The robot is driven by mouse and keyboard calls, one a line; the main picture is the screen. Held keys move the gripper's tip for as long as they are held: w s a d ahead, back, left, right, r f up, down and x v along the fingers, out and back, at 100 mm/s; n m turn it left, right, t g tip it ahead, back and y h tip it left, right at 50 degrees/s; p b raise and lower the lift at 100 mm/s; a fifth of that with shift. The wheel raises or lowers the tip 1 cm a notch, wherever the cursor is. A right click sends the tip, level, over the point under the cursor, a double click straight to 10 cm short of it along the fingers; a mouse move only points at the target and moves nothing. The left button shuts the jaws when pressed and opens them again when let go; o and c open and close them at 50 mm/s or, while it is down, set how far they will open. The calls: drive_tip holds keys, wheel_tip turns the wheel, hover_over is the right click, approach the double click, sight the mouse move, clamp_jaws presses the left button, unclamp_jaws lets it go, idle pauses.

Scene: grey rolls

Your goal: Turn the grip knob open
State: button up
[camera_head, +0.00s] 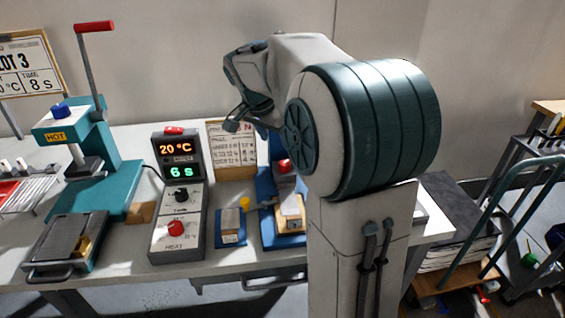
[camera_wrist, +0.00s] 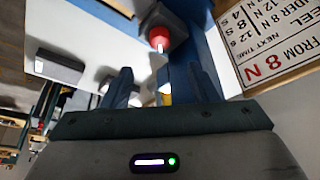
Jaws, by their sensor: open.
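A blue-based device (camera_head: 268,224) stands on the table with a red round part (camera_head: 284,167) on a grey block. A small yellow knob (camera_head: 244,203) sits at its left side. I cannot tell for sure which part is the grip knob. My gripper (camera_head: 240,122) is above and behind the device in the head view. In the wrist view my gripper (camera_wrist: 160,70) is open and empty. The red part (camera_wrist: 160,38) shows beyond and between its fingertips, apart from them. A bit of yellow (camera_wrist: 166,98) shows between the fingers, mostly hidden. My arm hides the device's right side.
A control box (camera_head: 178,200) reads 20 °C and 6 s. A teal press (camera_head: 120,180) with a red-handled lever stands left. A printed board (camera_head: 231,150) stands close behind the device; it also shows in the wrist view (camera_wrist: 275,40). A cart (camera_head: 500,220) is at the right.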

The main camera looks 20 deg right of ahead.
sight(283, 164)
drive_tip(key=x, duration=1)
drive_tip(key=shift+f+b, duration=0.2)
drive_tip(key=shift+b, duration=0.1)
drive_tip(key=c, duration=1)
